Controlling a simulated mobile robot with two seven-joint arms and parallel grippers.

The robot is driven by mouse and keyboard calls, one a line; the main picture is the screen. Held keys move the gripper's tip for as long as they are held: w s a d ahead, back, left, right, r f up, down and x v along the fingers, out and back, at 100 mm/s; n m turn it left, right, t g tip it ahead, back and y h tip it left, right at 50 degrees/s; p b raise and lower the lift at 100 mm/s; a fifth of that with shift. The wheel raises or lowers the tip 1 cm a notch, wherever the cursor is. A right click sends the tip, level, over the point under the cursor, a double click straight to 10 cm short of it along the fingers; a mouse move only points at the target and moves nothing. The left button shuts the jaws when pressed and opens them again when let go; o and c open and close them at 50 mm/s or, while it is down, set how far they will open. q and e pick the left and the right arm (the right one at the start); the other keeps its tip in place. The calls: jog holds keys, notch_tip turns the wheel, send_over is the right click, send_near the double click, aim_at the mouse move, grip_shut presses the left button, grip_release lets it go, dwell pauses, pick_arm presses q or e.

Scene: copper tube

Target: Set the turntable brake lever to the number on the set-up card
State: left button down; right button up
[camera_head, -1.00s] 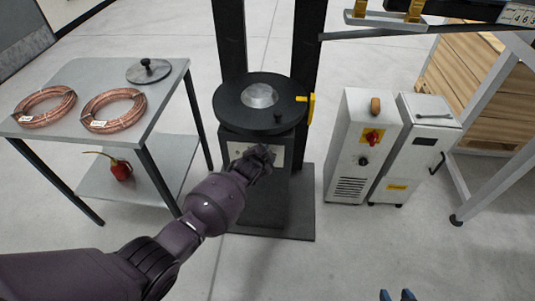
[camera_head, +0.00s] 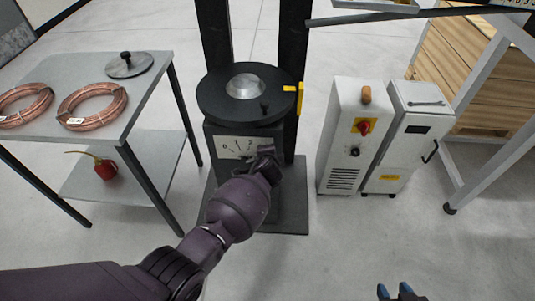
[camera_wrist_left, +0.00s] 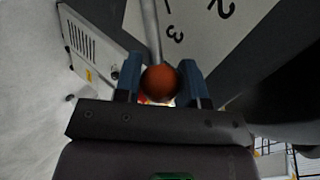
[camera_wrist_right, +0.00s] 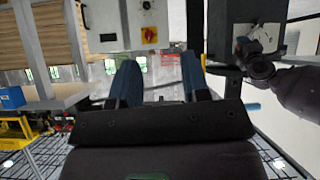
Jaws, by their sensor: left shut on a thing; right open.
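The turntable (camera_head: 215,92) is a black disc on a dark pedestal. A pale scale plate (camera_head: 229,146) with numbers is on its front. My left gripper (camera_head: 267,152) is at the plate's right part and covers some of it. In the left wrist view my left gripper (camera_wrist_left: 160,70) is shut on the brake lever's orange-red ball knob (camera_wrist_left: 160,84). The grey lever rod (camera_wrist_left: 151,30) runs up from the knob, just beside the 3 on the scale. My right gripper (camera_head: 395,292) is open and empty at the bottom edge. I cannot make out a set-up card.
A grey table (camera_head: 95,126) with copper coils (camera_head: 92,107) stands left. A red object (camera_head: 106,169) is on its lower shelf. White cabinets (camera_head: 347,135) stand right of the pedestal. A yellow piece (camera_head: 300,98) sticks up beside the disc. The floor in front is clear.

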pick_arm(q)
jog(key=shift+f, duration=0.1)
jog(key=c, duration=1.1)
grip_release()
jog(key=o, duration=0.4)
jog(key=shift+d, duration=0.1)
jog(key=shift+s+r+p, duration=0.25)
jog(key=shift+r+p, duration=0.05)
jog(key=shift+r, duration=0.1)
jog(key=p+v, duration=0.4)
jog(key=v, duration=0.6)
jog(key=shift+s+f, duration=0.1)
jog(key=shift+f, duration=0.1)
pick_arm(e)
jog(key=r, duration=0.2)
jog(key=s+r, duration=0.1)
jog(key=shift+d, duration=0.25)
jog(key=shift+w+r, duration=0.25)
